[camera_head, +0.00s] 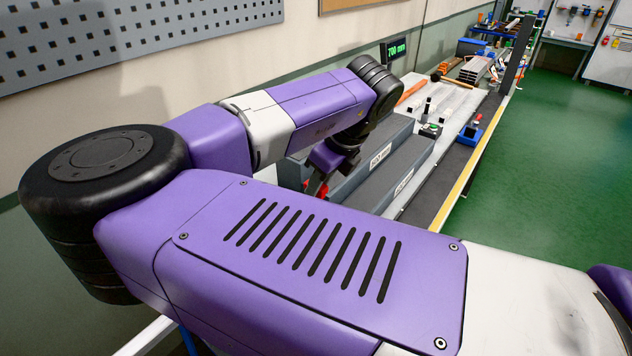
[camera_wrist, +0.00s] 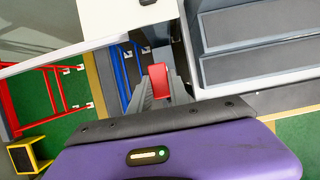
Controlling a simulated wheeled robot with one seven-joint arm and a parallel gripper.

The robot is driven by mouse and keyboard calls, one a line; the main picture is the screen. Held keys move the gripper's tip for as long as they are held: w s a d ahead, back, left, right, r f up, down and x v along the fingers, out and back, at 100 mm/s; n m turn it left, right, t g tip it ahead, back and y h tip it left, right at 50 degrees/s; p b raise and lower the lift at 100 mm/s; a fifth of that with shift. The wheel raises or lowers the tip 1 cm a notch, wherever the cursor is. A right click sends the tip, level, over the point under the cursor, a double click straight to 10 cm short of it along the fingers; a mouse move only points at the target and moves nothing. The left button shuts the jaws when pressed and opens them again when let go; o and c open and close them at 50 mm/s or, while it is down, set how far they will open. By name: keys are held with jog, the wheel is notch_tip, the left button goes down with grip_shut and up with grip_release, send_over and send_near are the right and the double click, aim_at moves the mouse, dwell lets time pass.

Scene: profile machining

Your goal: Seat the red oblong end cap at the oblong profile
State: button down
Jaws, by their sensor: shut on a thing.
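The red oblong end cap (camera_wrist: 159,80) is between the two grey fingers of my gripper (camera_wrist: 160,84) in the wrist view, and the gripper is shut on it. In the head view a small red part (camera_head: 322,192) shows by my gripper (camera_head: 316,184), which is largely hidden by my purple arm. The gripper is beside the left end of the grey stepped rack. I cannot pick out the oblong profile for certain in either view. The cap is apart from the rack in the wrist view.
The grey stepped rack (camera_head: 397,172) has white labels and also fills the upper right of the wrist view (camera_wrist: 255,70). A blue bin (camera_head: 469,135) and small tools stand farther along the bench. Green floor (camera_head: 560,150) lies open at right.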

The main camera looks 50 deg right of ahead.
aim_at(323, 194)
jog(key=shift+r, duration=0.1)
dwell(0.4)
jog(key=shift+f+b, duration=1.15)
jog(key=shift+f, duration=1.4)
jog(key=shift+p, duration=0.65)
jog(key=shift+f+b, duration=0.45)
jog(key=shift+f, duration=0.35)
jog(key=shift+r+p, duration=0.3)
jog(key=shift+p, duration=0.1)
jog(key=shift+p, duration=0.5)
dwell(1.5)
jog(key=shift+f, duration=0.3)
dwell(0.6)
jog(key=shift+r, duration=0.15)
